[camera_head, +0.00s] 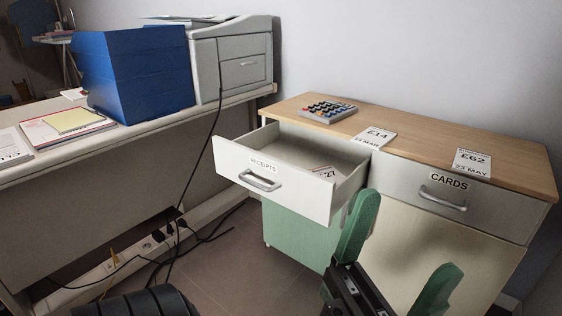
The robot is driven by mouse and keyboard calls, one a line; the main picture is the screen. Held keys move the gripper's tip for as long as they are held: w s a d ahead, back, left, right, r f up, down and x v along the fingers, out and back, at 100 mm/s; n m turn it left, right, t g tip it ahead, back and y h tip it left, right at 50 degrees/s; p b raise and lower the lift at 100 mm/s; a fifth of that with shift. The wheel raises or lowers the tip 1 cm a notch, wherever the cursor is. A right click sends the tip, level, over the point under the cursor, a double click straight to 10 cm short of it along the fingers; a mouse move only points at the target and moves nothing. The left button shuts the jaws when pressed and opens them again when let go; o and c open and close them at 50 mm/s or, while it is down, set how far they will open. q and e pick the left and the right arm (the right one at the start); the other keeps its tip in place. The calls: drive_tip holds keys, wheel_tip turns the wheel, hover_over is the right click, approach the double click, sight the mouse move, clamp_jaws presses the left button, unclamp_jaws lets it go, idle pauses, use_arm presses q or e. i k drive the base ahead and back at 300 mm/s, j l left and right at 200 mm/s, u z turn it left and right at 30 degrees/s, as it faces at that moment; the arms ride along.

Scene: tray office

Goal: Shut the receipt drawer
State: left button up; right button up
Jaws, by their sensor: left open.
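The receipt drawer (299,196), labelled RECEIPTS, is pulled well out of the left side of a wood-topped cabinet (420,155). It has a white front with a silver handle (260,182), and a slip marked £27 (326,173) lies inside. My left gripper (408,233) has green fingers spread wide, open and empty. It is low and to the right of the drawer front; one finger overlaps the drawer's right edge in the picture, and I cannot tell whether it touches. My right gripper is not in view.
The CARDS drawer (410,190) beside it is shut. A calculator (328,109) and slips marked £14 (374,138) and £62 (472,162) lie on the cabinet top. A desk at left holds blue trays (135,75) and a printer (232,60). Cables (212,130) hang down to the floor.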

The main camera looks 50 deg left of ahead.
sight(273, 160)
drive_tip(key=u, duration=1.85)
